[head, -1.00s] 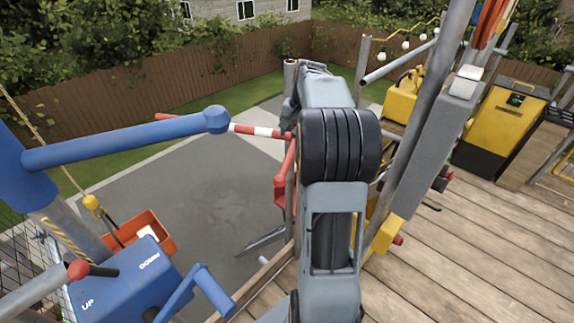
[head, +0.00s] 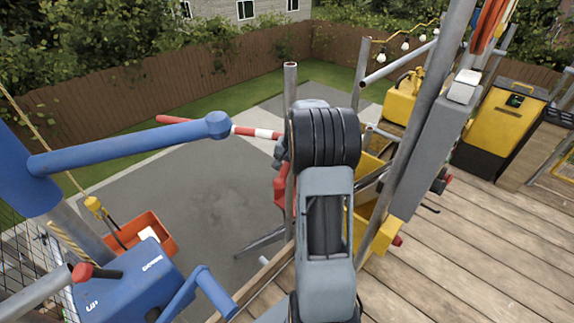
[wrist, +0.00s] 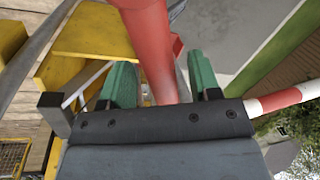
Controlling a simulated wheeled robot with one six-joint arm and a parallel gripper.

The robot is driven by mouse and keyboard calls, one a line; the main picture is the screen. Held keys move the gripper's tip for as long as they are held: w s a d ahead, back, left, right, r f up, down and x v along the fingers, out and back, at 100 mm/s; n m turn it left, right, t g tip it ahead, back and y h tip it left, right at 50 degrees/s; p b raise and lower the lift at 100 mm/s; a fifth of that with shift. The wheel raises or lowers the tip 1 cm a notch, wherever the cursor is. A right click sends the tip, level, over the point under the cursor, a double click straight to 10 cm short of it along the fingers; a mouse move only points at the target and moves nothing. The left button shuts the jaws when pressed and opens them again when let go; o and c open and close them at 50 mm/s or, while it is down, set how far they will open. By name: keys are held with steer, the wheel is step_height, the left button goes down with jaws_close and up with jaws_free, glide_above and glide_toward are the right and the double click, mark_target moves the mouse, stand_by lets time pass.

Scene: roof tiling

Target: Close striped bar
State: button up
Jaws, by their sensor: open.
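The striped bar (head: 258,132), red and white, sticks out to the left over the grey paving in the head view, past the deck edge. Its right end is hidden behind my arm, near an upright steel post (head: 290,90). A striped length of it also shows at the right of the wrist view (wrist: 285,100). My gripper (wrist: 160,82) has two green fingers standing apart, with a thick red tube (wrist: 150,40) between them. I cannot tell whether the fingers touch it. In the head view my gripper is hidden behind my arm.
A red bracket (head: 280,190) hangs by the post. A blue hoist (head: 135,280) with a long blue arm stands at left, beside an orange bucket (head: 148,232). A slanted grey rail and yellow machines stand at right. The wooden deck (head: 470,260) at lower right is mostly clear.

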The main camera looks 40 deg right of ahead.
jaws_close()
stand_by(0.6)
